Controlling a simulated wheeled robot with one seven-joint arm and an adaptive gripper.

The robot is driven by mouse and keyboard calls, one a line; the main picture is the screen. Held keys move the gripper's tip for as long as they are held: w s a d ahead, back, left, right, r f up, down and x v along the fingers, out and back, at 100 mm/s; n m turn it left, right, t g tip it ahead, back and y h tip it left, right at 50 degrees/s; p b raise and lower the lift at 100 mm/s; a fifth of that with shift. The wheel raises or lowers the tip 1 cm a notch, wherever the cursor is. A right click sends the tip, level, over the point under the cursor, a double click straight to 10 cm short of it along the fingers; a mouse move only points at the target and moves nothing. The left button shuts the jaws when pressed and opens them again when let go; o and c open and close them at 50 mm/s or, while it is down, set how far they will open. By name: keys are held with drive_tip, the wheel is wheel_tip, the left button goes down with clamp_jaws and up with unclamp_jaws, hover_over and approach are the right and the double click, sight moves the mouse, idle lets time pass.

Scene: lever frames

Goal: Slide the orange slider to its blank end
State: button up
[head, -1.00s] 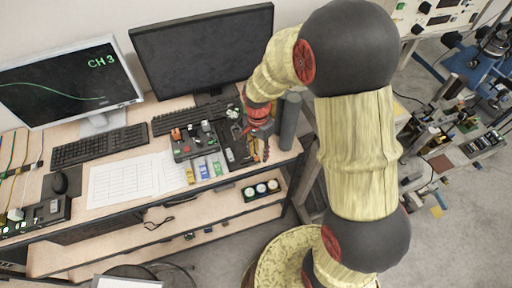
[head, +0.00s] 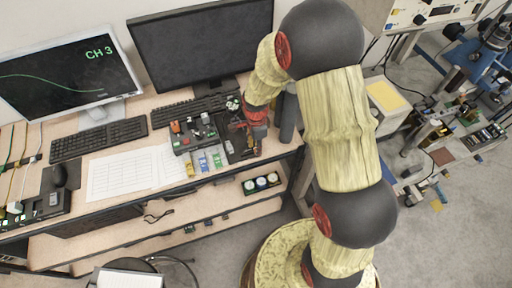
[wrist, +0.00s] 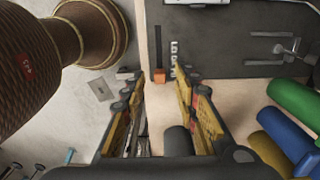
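The orange slider (wrist: 158,75) shows in the wrist view as a small orange block at the near end of a dark straight slot (wrist: 158,44). The slot runs away from my gripper, with pale lettering beside its right side; the far end shows no lettering. My gripper (wrist: 160,80) is open, with one fingertip to each side of the slider and a visible gap on both sides. Whether it is level with the slider is hard to tell. In the head view my gripper (head: 256,136) is over the right part of the desk, and I cannot make out the slider there.
Green (wrist: 295,103), blue (wrist: 288,132) and yellow handles lie right of my fingers in the wrist view. A large brown ribbed form (wrist: 28,65) fills the upper left. In the head view, a dark control box (head: 193,133) and grey cylinder (head: 289,117) flank my gripper.

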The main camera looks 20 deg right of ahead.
drive_tip(key=shift+f, duration=0.25)
drive_tip(key=shift+c, duration=0.6)
clamp_jaws()
